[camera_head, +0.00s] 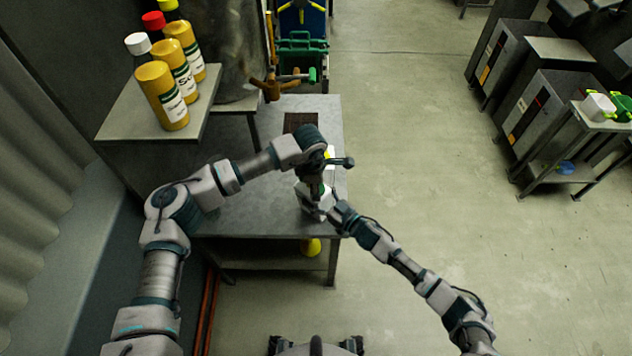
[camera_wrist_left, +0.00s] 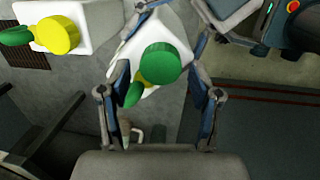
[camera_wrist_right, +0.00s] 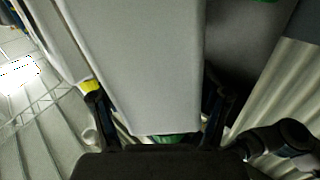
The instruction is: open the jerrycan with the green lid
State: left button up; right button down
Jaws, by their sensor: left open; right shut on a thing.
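A white jerrycan (camera_wrist_left: 130,47) with a round green lid (camera_wrist_left: 160,62) is under my left gripper in the left wrist view. My left gripper (camera_head: 318,192) points down over it; its fingers are open, one on each side of the lid. I cannot tell whether they touch it. My right gripper (camera_head: 332,212) is shut on the white jerrycan from the side; in the right wrist view the jerrycan body (camera_wrist_right: 155,65) fills the space between the fingers. In the head view the grippers and left arm hide much of the jerrycan (camera_head: 302,192).
A second white jerrycan (camera_wrist_left: 78,14) with a yellow lid (camera_wrist_left: 57,35) stands close by on the metal table (camera_head: 240,215). Several yellow bottles (camera_head: 160,90) stand on the raised shelf at left. A yellow object (camera_head: 310,246) sits under the table.

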pick_arm(q)
jog(key=c, duration=1.2)
jog(key=n, duration=0.3)
jog(key=shift+s+r, duration=0.15)
jog(key=shift+s, duration=0.05)
jog(key=shift+r, duration=0.15)
jog(key=shift+s+r, duration=0.1)
jog(key=shift+r, duration=0.9)
